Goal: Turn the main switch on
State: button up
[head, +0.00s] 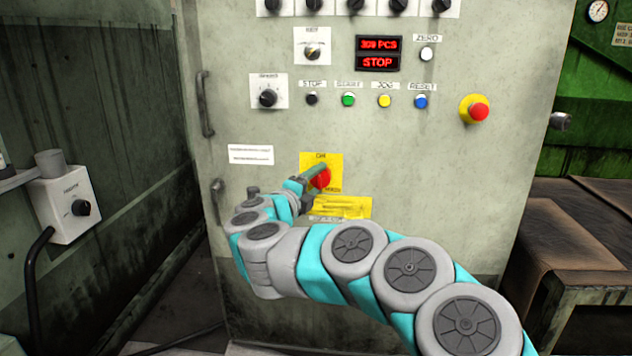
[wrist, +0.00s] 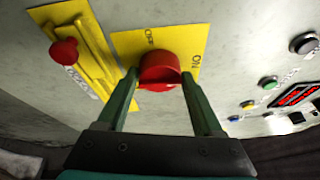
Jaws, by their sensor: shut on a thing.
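The main switch is a red rotary knob (head: 321,179) on a yellow plate (head: 335,159), low on the grey cabinet front. In the wrist view the red knob (wrist: 160,68) sits between the two green fingers of my gripper (wrist: 159,80), one finger on each side. OFF and ON are printed on the yellow plate (wrist: 130,45) there. My gripper (head: 312,178) also shows in the head view, reaching the knob from the lower left and partly covering it. It is shut on the knob. Which mark the knob points to is not clear.
Buttons, knobs and a red display (head: 378,53) reading STOP are above. A red emergency button (head: 477,111) projects at right, and a door handle (head: 204,105) at left.

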jog(key=shift+f, duration=0.25)
jog(key=o, duration=1.3)
jog(key=shift+r, duration=0.1)
jog(key=v, duration=0.7)
jog(key=shift+s+a, duration=0.15)
jog(key=shift+s, duration=0.2)
